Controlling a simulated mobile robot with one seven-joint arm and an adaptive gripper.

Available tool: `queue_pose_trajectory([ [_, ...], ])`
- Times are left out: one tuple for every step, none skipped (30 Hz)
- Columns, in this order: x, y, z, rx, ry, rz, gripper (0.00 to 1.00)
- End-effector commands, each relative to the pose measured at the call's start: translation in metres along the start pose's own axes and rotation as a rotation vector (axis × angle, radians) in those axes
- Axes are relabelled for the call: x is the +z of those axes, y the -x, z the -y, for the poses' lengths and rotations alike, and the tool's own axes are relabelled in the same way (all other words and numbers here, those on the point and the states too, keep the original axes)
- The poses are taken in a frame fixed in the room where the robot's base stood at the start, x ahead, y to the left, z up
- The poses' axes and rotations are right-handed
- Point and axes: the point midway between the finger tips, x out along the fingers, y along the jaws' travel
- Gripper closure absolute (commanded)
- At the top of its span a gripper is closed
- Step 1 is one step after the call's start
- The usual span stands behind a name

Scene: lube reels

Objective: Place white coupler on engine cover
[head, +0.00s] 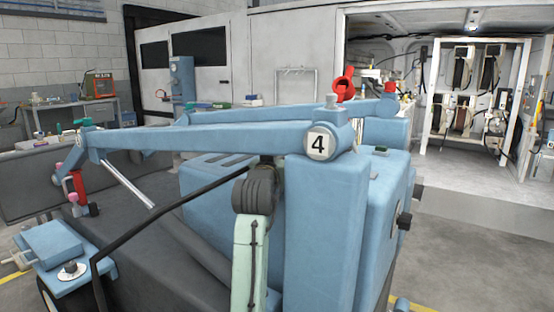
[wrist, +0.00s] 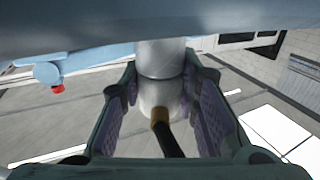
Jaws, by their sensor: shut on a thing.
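In the wrist view, my gripper (wrist: 162,110) is shut on the white coupler (wrist: 158,94), a pale cylinder between the two padded fingers. A brass fitting (wrist: 160,117) and a black hose (wrist: 172,142) show in front of it. Another pale cylindrical part (wrist: 160,58) is in line above the coupler, below a large blue surface (wrist: 90,25). I cannot tell whether the two pale parts are joined. In the head view, neither the gripper nor the held coupler can be made out. I cannot tell which surface is the engine cover.
In the head view, a blue boom (head: 210,139) marked 4 crosses left over a dark grey surface (head: 160,240). A blue column (head: 325,230) stands at centre. A red fitting (head: 344,86) sits behind. A white frame with reels (head: 470,90) stands at right. Floor (head: 480,250) is clear.

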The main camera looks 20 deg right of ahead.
Motion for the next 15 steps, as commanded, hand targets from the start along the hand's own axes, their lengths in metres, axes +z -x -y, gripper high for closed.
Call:
queue_pose_trajectory([
  [0.0022,0.0001,0.0001,0.000,0.000,-0.001,1.00],
  [0.0030,0.0001,0.0001,0.000,0.000,-0.001,1.00],
  [0.0031,0.0000,0.0001,0.000,0.000,0.000,0.70],
  [0.0028,0.0000,0.0001,0.000,0.000,0.000,0.68],
  [0.0029,0.0000,0.0001,0.000,0.000,0.000,0.66],
  [0.0029,0.0000,0.0001,0.000,0.000,0.000,0.63],
  [0.0029,0.0000,0.0001,0.000,0.000,0.000,0.61],
  [0.0030,-0.0001,0.0001,0.000,0.000,0.000,0.59],
  [0.0030,-0.0001,0.0001,0.000,0.000,0.000,0.57],
  [0.0030,-0.0001,0.0001,0.000,0.000,0.000,0.55],
  [0.0030,-0.0001,0.0001,0.000,0.000,0.000,0.53],
  [0.0030,-0.0001,0.0001,0.000,0.000,0.000,0.51],
  [0.0030,-0.0001,0.0001,0.000,0.000,0.000,0.51],
  [0.0030,-0.0001,0.0001,0.000,0.000,0.000,0.51],
  [0.0030,-0.0001,0.0001,0.000,0.000,0.000,0.51],
])
